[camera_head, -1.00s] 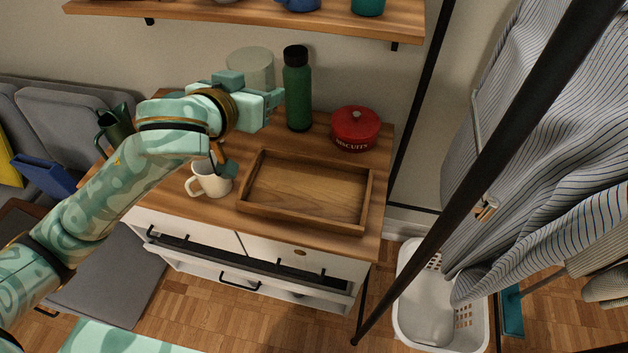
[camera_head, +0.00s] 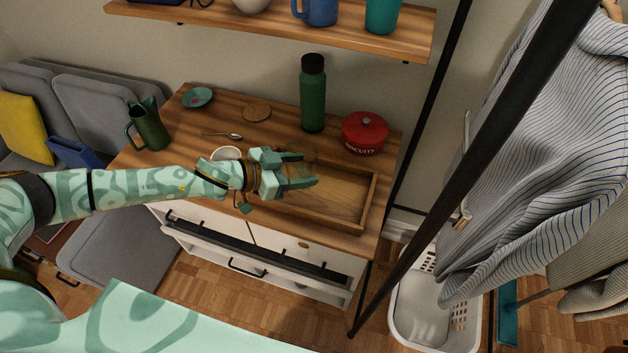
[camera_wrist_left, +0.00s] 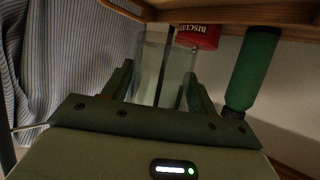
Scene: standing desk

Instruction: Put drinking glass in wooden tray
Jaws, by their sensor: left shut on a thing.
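The clear drinking glass (camera_wrist_left: 163,75) sits between the fingers of my left gripper (camera_head: 310,170), which is shut on it. The left wrist view shows the glass between the two dark fingers (camera_wrist_left: 160,92); in the head view it is only a faint transparent shape. The gripper reaches in from the left, above the left and back part of the wooden tray (camera_head: 371,203). The tray is a shallow rectangle on the desk top, and its floor shows bare on the right. My arm hides the tray's left side. I cannot tell the exact height of the glass over it.
A red biscuit tin (camera_head: 365,135) and a green bottle (camera_head: 313,95) stand behind the tray. A white mug (camera_head: 226,153) is partly hidden by my arm. A spoon (camera_head: 222,135), coaster (camera_head: 257,112) and dark green jug (camera_head: 148,125) are further left. A black post (camera_head: 440,170) rises at the right.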

